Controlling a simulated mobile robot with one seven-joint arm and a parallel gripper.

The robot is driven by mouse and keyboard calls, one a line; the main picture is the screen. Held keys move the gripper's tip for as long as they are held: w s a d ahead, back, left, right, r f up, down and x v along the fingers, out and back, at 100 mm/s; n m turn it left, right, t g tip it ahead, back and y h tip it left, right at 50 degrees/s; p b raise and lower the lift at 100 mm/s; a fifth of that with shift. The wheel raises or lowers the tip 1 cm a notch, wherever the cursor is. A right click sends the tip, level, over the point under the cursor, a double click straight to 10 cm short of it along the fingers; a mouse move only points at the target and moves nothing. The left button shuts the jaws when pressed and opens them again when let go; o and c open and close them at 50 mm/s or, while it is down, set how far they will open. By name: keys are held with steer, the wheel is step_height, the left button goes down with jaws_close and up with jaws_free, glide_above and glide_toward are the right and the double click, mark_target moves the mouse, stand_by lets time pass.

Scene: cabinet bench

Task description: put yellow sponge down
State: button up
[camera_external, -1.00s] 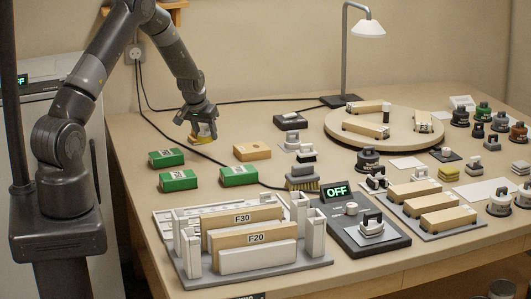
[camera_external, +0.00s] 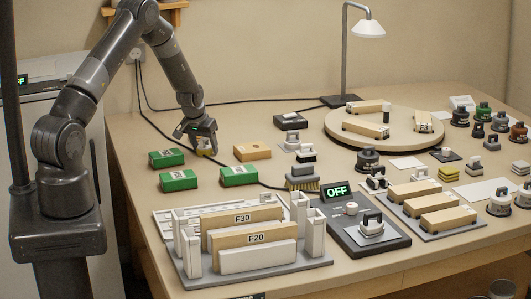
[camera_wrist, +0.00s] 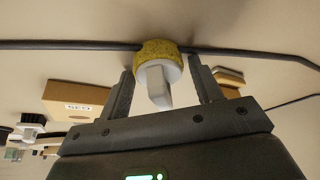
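The yellow sponge (camera_wrist: 160,47) is a round yellow pad with a white top and a pale grip. In the wrist view it lies just beyond and between my two fingers, with a gap on each side. My gripper (camera_wrist: 162,85) is open around the grip. In the external view my gripper (camera_external: 200,143) is low over the left back of the bench, and part of the sponge (camera_external: 207,151) shows under it. The sponge looks to be at the bench top by the black cable; its contact with the surface is hidden.
Several green boxes (camera_external: 239,176) lie in front of my gripper, and a tan box (camera_external: 252,152) lies to its right. A black cable (camera_external: 165,112) runs past the sponge. A brush (camera_external: 302,178) and a switch panel reading OFF (camera_external: 370,236) stand farther right.

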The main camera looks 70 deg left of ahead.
steer(key=shift+o, duration=0.9)
steer(key=shift+s+r, duration=0.1)
steer(key=shift+r, duration=0.45)
steer(key=v, duration=1.1)
steer(key=shift+d+r, duration=0.1)
steer(key=shift+d, duration=0.1)
